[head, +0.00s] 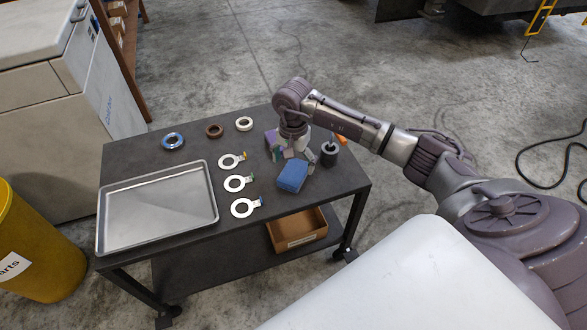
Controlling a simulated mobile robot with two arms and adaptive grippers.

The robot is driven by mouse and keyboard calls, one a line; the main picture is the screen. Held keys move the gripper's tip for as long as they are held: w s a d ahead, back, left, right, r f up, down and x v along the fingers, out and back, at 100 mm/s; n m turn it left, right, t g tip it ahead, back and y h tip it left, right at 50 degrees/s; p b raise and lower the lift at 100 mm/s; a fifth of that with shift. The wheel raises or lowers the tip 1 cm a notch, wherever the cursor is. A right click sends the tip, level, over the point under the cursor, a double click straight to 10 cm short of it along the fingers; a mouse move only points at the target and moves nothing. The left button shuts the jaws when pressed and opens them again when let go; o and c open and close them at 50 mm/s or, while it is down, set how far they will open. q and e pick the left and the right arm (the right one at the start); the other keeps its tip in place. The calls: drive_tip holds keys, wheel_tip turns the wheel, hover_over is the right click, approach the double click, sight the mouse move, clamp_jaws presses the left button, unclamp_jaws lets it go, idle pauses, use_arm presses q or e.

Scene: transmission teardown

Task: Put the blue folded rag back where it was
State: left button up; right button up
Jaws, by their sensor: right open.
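The blue folded rag (292,176) lies on the dark cart top (160,150), near its front right part. My right gripper (290,155) is just behind the rag, pointing down, open. The gap between its fingertips and the rag is too small to judge. My left gripper is not in view.
An empty metal tray (155,210) covers the cart's left front. Flat ring tags (238,183) stand in a column left of the rag. A dark cup (329,154) stands right of the gripper. A cardboard bin (297,232) sits below.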

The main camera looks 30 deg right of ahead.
sight(293, 173)
use_arm(q)
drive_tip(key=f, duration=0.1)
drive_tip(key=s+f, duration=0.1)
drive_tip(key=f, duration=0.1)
drive_tip(key=shift+p, duration=0.35)
use_arm(e)
wheel_tip(293, 173, up, 8)
